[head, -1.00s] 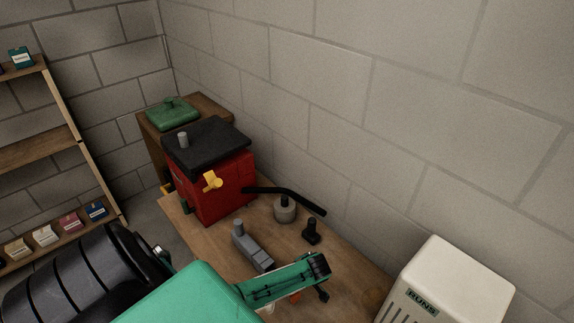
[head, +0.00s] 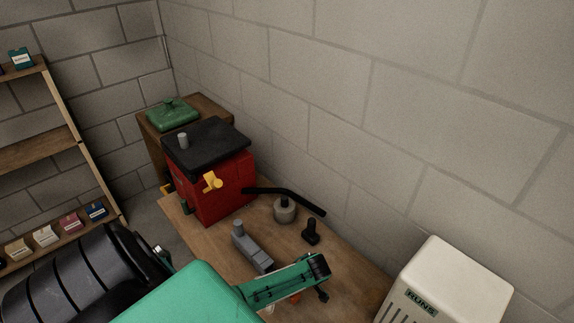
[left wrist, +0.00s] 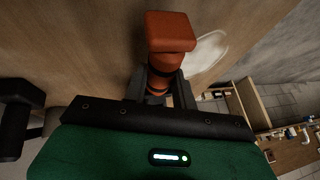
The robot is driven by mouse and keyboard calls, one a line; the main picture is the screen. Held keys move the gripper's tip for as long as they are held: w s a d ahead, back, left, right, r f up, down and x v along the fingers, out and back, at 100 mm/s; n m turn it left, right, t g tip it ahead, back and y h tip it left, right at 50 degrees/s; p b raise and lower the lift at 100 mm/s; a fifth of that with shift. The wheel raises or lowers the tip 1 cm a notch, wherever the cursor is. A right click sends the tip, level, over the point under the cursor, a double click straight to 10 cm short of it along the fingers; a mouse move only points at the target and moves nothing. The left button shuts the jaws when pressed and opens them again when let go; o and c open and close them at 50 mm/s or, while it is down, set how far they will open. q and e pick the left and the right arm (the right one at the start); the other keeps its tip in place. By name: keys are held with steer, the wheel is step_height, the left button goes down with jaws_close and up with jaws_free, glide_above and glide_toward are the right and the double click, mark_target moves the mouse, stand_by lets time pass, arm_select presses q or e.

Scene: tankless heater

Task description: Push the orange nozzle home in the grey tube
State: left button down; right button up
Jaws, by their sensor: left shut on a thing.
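The orange nozzle (left wrist: 170,34) has a square block end and a rounded, stepped body. My left gripper (left wrist: 160,88) is shut on its narrower part in the left wrist view. In the head view only a bit of orange (head: 295,298) shows under my left gripper (head: 318,290), low over the bench. A grey block with a short upright tube-like stub (head: 238,228) lies on the bench, beyond my gripper. I cannot tell whether this is the grey tube. No tube mouth shows at the nozzle. My right gripper is out of view.
A red box with a black lid (head: 215,185) and yellow tap stands at the bench's far end. A white heater (head: 450,285) is at right.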

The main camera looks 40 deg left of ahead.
arm_select(q)
steer(key=shift+p, duration=0.3)
steer(key=shift+w+a, duration=0.15)
steer(key=shift+a, duration=1.6)
steer(key=c, duration=1.1)
jaws_free()
steer(key=shift+o, duration=0.2)
steer(key=shift+r, duration=0.1)
steer(key=b+v, duration=0.1)
steer(key=v, duration=1.2)
steer(key=shift+d+r, duration=0.2)
steer(key=shift+r, duration=0.05)
steer(key=shift+w, duration=0.1)
